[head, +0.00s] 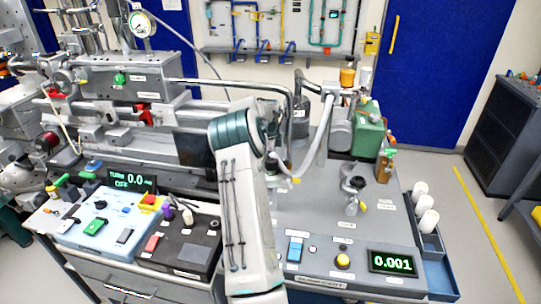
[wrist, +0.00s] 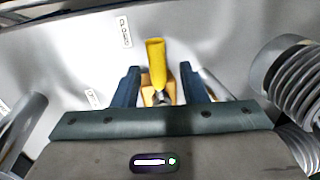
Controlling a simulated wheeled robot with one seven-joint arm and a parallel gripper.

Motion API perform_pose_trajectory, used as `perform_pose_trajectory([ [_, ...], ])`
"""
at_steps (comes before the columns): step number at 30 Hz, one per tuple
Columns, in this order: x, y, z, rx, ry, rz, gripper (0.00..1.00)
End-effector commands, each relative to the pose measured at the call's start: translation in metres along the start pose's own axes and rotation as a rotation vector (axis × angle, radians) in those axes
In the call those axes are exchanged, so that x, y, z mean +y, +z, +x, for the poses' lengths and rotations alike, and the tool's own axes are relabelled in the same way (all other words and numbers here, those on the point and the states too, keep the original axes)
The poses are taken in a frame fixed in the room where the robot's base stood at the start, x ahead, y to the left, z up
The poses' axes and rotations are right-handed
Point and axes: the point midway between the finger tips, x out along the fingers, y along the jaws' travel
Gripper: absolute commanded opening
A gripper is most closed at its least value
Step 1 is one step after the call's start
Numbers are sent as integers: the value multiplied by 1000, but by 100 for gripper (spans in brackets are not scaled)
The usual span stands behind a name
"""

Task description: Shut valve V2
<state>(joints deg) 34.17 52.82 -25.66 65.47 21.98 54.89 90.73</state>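In the wrist view a yellow valve handle (wrist: 156,62) points up the picture, with a tan block and a metal stem at its lower end. My gripper (wrist: 159,70) has its two dark blue fingers apart, one on each side of the handle's lower part. Narrow gaps show beside the handle, and neither finger clearly touches it. I cannot read a V2 label, so I cannot confirm which valve this is. In the head view my arm hides the gripper; a small yellow piece (head: 296,180) shows just right of the arm, perhaps this handle.
Ribbed metal hose (wrist: 292,75) stands close on the right in the wrist view, and a grey tube (wrist: 22,122) on the left. In the head view the bench carries a pump display (head: 392,262), a green unit (head: 369,130) and control boxes (head: 110,220). Open floor lies at right.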

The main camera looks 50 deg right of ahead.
Motion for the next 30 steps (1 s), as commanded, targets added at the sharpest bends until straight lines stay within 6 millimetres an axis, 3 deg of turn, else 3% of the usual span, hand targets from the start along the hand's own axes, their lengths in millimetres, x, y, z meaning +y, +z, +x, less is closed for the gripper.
perform_pose_trajectory([
  [8, 0, 1, -9, -1, -1, -2, 39],
  [21, 0, 0, -102, -1, -3, 0, 39],
  [30, 0, 0, -136, 0, -1, 0, 39],
])
